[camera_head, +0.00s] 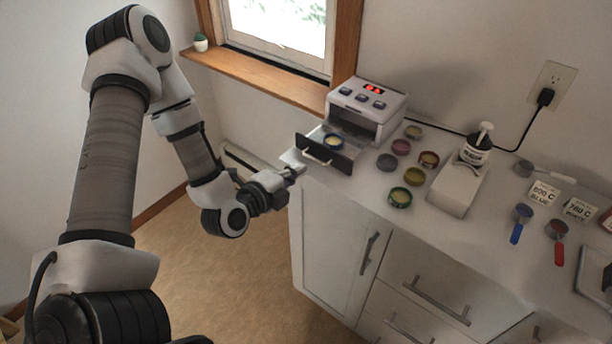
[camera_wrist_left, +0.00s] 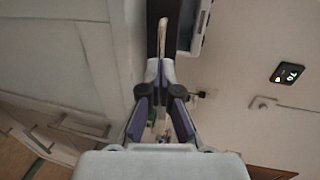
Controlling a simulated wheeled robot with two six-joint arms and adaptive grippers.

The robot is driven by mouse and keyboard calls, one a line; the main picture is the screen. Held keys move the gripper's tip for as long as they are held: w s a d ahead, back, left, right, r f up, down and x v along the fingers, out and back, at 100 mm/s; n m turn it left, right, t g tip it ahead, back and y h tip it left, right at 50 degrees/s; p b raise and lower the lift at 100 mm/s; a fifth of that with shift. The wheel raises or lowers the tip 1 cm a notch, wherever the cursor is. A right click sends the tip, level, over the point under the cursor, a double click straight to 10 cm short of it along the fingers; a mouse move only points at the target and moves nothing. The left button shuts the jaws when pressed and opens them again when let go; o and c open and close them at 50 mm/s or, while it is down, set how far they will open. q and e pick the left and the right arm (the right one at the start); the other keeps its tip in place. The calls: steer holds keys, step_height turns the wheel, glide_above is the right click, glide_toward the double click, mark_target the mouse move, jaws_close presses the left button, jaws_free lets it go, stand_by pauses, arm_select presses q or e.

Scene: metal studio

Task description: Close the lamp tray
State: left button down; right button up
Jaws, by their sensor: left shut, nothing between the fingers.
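The lamp (camera_head: 366,107) is a white box with a red display and several buttons, standing at the counter's back left corner below the window. Its tray (camera_head: 325,150) is pulled out toward the left front, with a black front panel and a pale handle. A small round dish (camera_head: 333,141) with blue and yellow lies in the tray. My left gripper (camera_head: 297,169) is shut and empty, just below and left of the tray front, by the counter's corner. In the left wrist view, the shut fingers (camera_wrist_left: 161,72) point toward the dark tray front (camera_wrist_left: 153,28); contact is unclear. My right gripper is out of view.
Several small round tins (camera_head: 401,147) stand on the counter right of the tray. Beyond are a white dispenser (camera_head: 458,188), a pump bottle (camera_head: 477,148), a blue scoop (camera_head: 521,221) and a red one (camera_head: 558,240). Floor left of the cabinet is free.

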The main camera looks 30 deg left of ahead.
mark_target(339, 135)
arm_select(q)
steer(key=x, duration=0.3)
steer(key=shift+w+d, duration=0.1)
steer(key=shift+w, duration=0.25)
steer(key=x, duration=0.4)
steer(key=r+b+x, duration=0.1)
steer(key=x, duration=0.3)
steer(key=r+b+x, duration=0.1)
steer(key=x, duration=0.3)
steer(key=shift+w+d+r, duration=0.15)
steer(key=shift+w+r, duration=0.1)
steer(key=shift+w, duration=0.15)
steer(key=shift+r, duration=0.2)
